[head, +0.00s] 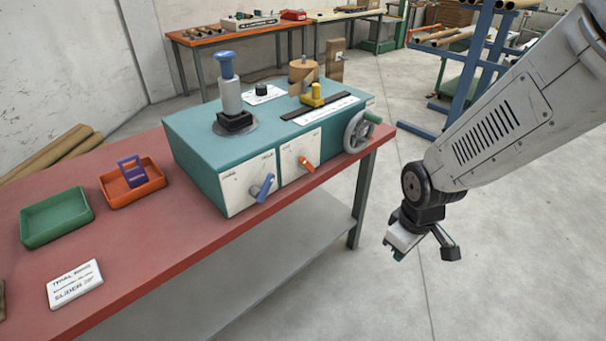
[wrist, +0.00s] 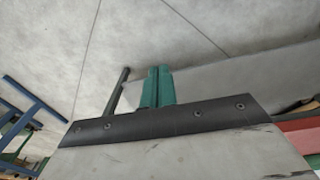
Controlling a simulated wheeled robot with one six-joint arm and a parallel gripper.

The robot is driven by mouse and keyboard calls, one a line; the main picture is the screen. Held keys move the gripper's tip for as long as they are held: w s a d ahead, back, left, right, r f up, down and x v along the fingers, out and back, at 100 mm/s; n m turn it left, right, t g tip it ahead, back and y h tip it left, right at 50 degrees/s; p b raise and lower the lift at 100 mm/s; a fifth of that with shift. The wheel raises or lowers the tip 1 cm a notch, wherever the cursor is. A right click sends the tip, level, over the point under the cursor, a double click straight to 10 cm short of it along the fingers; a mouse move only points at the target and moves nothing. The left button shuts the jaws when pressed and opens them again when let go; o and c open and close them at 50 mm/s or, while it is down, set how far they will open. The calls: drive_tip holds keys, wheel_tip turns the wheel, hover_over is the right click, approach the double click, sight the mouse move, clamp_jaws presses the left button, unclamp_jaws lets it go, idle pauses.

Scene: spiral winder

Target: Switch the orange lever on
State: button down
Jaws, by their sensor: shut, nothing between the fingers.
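The orange lever (head: 306,164) sits on a white panel on the front of the teal machine (head: 190,140), right of a blue lever (head: 262,187). Its handle is tilted, with its free end toward the lower right. Its panel markings are too small to read. My gripper (head: 398,254) hangs over the floor in front of and to the right of the machine, well apart from the lever. In the wrist view its green fingers (wrist: 157,80) are together and empty. The orange lever does not show in the wrist view.
The machine stands on a red table (head: 200,240). A handwheel (head: 361,131) sticks out right of the orange lever. A green tray (head: 56,217), an orange tray (head: 133,183) and a label card (head: 75,284) lie at left. Open floor surrounds my gripper; a blue rack (head: 478,60) stands behind.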

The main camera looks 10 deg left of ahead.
sight(307, 165)
drive_tip(key=w+a+f+n+t+y, duration=0.35)
drive_tip(key=a+f+n, duration=0.25)
drive_tip(key=a+f, duration=0.2)
drive_tip(key=w+a+f+n+t+y, duration=0.25)
drive_tip(key=w+a+f+n, duration=0.25)
drive_tip(key=a+f+n, duration=0.25)
drive_tip(key=w+a+r+n+t+y, duration=0.1)
drive_tip(key=a+r+n+t+y, duration=0.1)
drive_tip(key=r+n+t+y, duration=0.1)
drive_tip(key=w+a+r+n+t+y, duration=0.1)
drive_tip(key=a+r+n+t+y, duration=0.2)
drive_tip(key=r+n, duration=0.4)
wheel_tip(307, 165, up, 2)
drive_tip(key=shift+w+r+t+y, duration=0.15)
drive_tip(key=shift+w+t+y, duration=0.15)
drive_tip(key=shift+t, duration=0.6)
drive_tip(key=w+a+r, duration=0.3)
drive_tip(key=w+a, duration=0.1)
drive_tip(key=w, duration=0.6)
drive_tip(key=shift+a+r, duration=0.15)
drive_tip(key=shift+r, duration=0.2)
